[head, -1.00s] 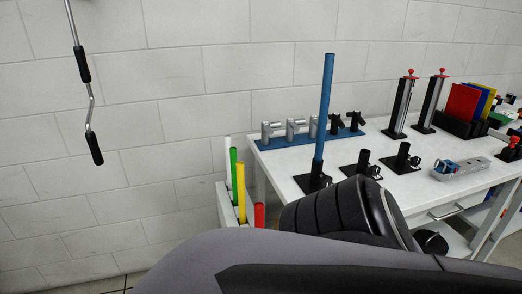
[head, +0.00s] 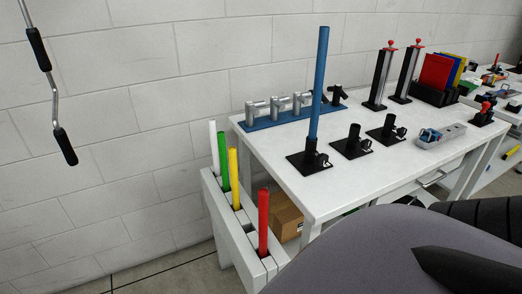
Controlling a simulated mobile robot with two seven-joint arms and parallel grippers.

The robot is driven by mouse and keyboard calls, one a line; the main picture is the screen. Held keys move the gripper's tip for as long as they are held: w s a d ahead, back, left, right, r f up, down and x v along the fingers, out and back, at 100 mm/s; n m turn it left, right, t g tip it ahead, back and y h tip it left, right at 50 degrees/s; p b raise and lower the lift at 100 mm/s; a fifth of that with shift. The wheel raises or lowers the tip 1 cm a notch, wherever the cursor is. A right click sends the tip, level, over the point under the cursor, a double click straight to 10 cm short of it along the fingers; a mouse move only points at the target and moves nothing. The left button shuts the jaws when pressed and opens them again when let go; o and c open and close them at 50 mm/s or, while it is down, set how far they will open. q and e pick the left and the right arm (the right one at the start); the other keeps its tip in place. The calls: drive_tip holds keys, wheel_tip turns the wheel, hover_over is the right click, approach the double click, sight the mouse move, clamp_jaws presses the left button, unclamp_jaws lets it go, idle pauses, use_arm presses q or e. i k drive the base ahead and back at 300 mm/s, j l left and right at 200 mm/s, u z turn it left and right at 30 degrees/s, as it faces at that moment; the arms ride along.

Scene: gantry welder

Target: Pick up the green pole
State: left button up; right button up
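The green pole (head: 223,161) stands upright in a white slotted rack (head: 225,228) at the left end of the white table. It is between a white pole (head: 214,146) and a yellow pole (head: 234,178); a red pole (head: 263,222) stands nearer. The lower ends of the poles are hidden inside the rack. A part of my own arm, grey and black, fills the lower right. Neither of my grippers shows in the head view.
The white table (head: 330,193) carries a blue pole (head: 319,85) in a black holder, two empty black holders (head: 354,140), a blue rail of metal fittings (head: 262,122) and upright clamps. A cardboard box (head: 286,216) sits under it. A bent crank handle (head: 50,85) hangs at upper left.

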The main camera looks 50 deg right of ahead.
sight(221, 135)
drive_tip(key=i+z, duration=0.1)
drive_tip(key=z, duration=0.35)
drive_tip(key=i+j+z, duration=0.1)
drive_tip(key=z, duration=0.35)
drive_tip(key=i+j+z, duration=0.1)
drive_tip(key=z, duration=0.35)
drive_tip(key=j+z, duration=0.25)
drive_tip(key=z, duration=0.2)
drive_tip(key=i+j+z, duration=0.1)
drive_tip(key=z, duration=0.35)
drive_tip(key=k+j, duration=0.05)
drive_tip(key=j, duration=0.05)
